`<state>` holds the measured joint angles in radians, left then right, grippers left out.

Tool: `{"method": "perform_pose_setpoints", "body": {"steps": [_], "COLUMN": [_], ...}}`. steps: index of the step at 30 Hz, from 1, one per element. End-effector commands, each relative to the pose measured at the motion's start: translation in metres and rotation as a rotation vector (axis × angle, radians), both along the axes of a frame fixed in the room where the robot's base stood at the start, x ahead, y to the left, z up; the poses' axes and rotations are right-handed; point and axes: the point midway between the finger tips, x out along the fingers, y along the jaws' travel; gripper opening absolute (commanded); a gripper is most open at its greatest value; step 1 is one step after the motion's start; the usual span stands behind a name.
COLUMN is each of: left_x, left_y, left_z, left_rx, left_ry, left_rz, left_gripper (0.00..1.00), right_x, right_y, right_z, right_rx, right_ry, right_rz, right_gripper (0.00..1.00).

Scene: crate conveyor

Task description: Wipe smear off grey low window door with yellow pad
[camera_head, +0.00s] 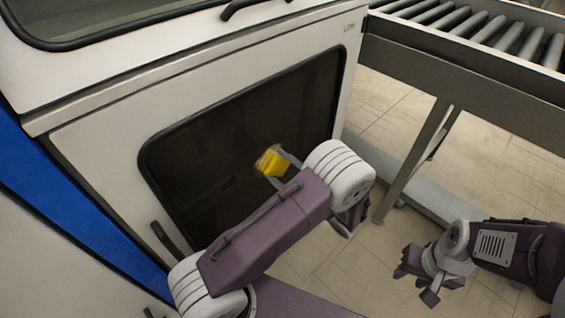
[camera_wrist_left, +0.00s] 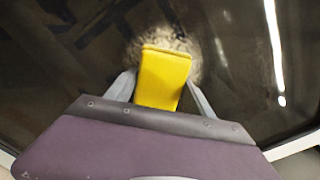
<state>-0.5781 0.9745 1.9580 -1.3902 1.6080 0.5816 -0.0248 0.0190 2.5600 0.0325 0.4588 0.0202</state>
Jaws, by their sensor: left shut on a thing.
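The low door (camera_head: 97,152) has a dark window (camera_head: 215,155) with a black rounded frame. My left gripper (camera_head: 280,170) is shut on the yellow pad (camera_head: 270,160) and holds it at the window's lower middle. In the left wrist view the yellow pad (camera_wrist_left: 163,77) sits between the two grey fingers, against or very near the glass. A pale brownish smear (camera_wrist_left: 188,47) shows on the glass around the pad's far end and sides; the part under the pad is hidden. My right gripper (camera_head: 416,277) is apart from the door, over the floor at the lower right, and looks open and empty.
A roller conveyor (camera_head: 470,22) on grey legs (camera_head: 412,165) stands right of the door. A black handle (camera_head: 165,238) is at the door's lower left. A blue panel (camera_head: 75,205) borders the left. Tiled floor lies between the door and my right arm.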

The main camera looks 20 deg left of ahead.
Motion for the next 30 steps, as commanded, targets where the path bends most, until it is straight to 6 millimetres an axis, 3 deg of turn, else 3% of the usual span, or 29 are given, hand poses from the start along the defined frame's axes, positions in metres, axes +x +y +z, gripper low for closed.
{"method": "perform_pose_setpoints", "body": {"steps": [6, 14, 24, 30], "left_x": [-0.021, -0.027, -0.058, -0.060], "left_y": [0.011, 0.014, 0.025, 0.026], "left_z": [0.002, 0.001, 0.001, 0.001], "left_rx": [0.003, 0.003, 0.003, 0.001], "left_ry": [0.003, 0.003, 0.004, 0.002], "left_rz": [0.004, 0.007, 0.007, 0.008], "left_gripper": [0.29, 0.29, 0.29, 0.29], "right_x": [0.000, 0.000, 0.000, 0.000], "right_y": [0.000, 0.000, 0.000, 0.000], "right_z": [0.009, 0.009, 0.016, 0.017], "right_rx": [0.000, 0.000, 0.000, 0.000], "right_ry": [0.000, 0.000, 0.000, 0.000], "right_rz": [0.000, 0.000, 0.000, 0.000], "right_gripper": [0.39, 0.39, 0.39, 0.39]}}
